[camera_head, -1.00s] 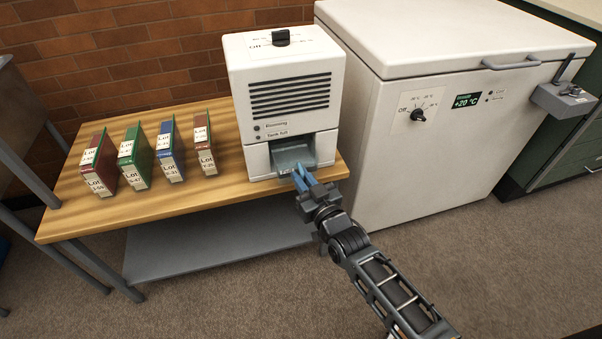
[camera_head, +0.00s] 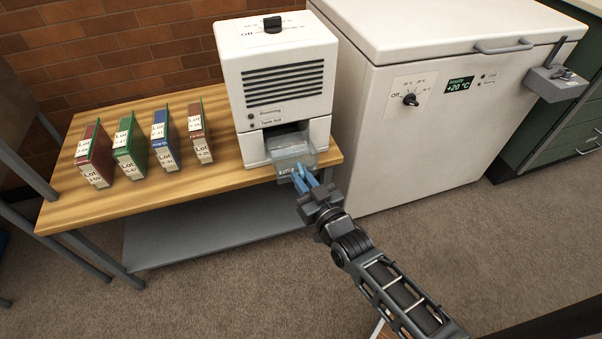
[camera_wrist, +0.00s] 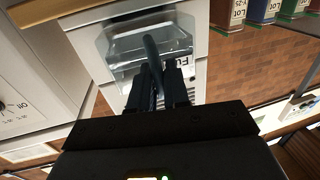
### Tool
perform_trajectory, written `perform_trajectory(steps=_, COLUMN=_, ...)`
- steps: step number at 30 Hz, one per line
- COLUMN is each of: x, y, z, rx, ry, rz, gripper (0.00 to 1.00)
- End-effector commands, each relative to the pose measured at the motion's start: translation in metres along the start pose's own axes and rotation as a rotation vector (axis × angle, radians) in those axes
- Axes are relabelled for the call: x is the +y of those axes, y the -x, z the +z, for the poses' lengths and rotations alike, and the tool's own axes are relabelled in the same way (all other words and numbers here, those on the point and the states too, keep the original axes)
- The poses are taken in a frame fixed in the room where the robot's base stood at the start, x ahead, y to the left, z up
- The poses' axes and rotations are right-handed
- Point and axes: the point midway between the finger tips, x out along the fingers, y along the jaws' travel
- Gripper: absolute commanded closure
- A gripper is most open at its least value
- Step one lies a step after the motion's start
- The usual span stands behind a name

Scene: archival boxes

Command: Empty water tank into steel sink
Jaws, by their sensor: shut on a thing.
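The water tank (camera_head: 290,150) is a clear tub partly out of the lower bay of the white dehumidifier-like unit (camera_head: 278,80), at the wooden table's front right corner. The water level is hard to tell. No steel sink shows in these frames.
Several labelled box files (camera_head: 161,142) stand on the table (camera_head: 95,205) left of the unit. A white chest freezer (camera_head: 395,150) stands close on the right. A green cabinet (camera_head: 575,125) is at the far right.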

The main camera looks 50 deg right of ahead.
Motion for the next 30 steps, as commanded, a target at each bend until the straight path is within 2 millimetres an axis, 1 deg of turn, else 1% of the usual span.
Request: perform_trajectory(steps=30, x=-0.009, y=0.045, z=-0.001, rx=0.002, ry=0.0, rz=0.001, gripper=1.0)
